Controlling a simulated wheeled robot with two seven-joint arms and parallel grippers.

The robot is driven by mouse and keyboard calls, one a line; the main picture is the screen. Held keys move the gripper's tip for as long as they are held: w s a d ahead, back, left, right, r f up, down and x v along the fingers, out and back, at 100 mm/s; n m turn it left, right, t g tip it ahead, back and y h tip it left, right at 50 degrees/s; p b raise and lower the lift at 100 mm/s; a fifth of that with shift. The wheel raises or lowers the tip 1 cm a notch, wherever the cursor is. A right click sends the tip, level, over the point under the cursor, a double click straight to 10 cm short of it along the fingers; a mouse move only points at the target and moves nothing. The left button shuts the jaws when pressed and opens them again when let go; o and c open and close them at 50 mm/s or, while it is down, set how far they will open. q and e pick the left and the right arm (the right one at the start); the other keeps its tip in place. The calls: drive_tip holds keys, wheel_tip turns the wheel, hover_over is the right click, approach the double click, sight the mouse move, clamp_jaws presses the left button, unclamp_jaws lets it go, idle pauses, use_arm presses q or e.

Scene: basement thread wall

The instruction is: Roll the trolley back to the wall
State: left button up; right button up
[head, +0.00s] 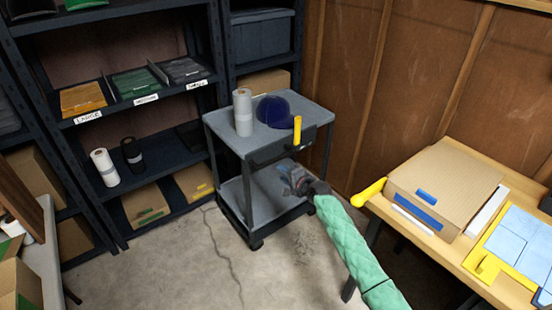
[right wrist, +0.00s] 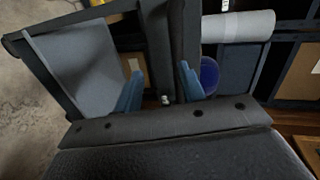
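The trolley (head: 227,125) is a grey two-shelf cart with a dark frame and small dark wheels. It stands upright on the floor, close to the shelving and the brown wall. A white roll (head: 243,112), a dark blue cap (head: 272,111) and a yellow item (head: 297,130) are on its upper part. My right gripper (head: 297,178) is at the trolley's near side, below the top edge. In the right wrist view, its blue fingers (right wrist: 160,88) are apart, with a dark trolley bar (right wrist: 158,45) beyond or between them; contact is unclear. My left gripper is not in view.
Dark shelving (head: 135,103) with bins and rolls stands left and behind the trolley. A wooden bench (head: 408,222) with a cardboard box (head: 445,185) stands at right, close to my right arm. Cracked concrete floor (head: 185,260) is clear at front left.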

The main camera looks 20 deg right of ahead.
sight(278, 160)
drive_tip(key=shift+m+t, duration=0.3)
drive_tip(key=shift+m, duration=0.2)
drive_tip(key=shift+w+a+r, duration=0.1)
drive_tip(key=shift+w+r, duration=0.05)
drive_tip(key=shift+w, duration=2.25)
drive_tip(key=shift+w+a+r, duration=0.1)
drive_tip(key=shift+w+r, duration=0.05)
drive_tip(key=shift+w, duration=2.2)
drive_tip(key=shift+c, duration=0.4)
clamp_jaws()
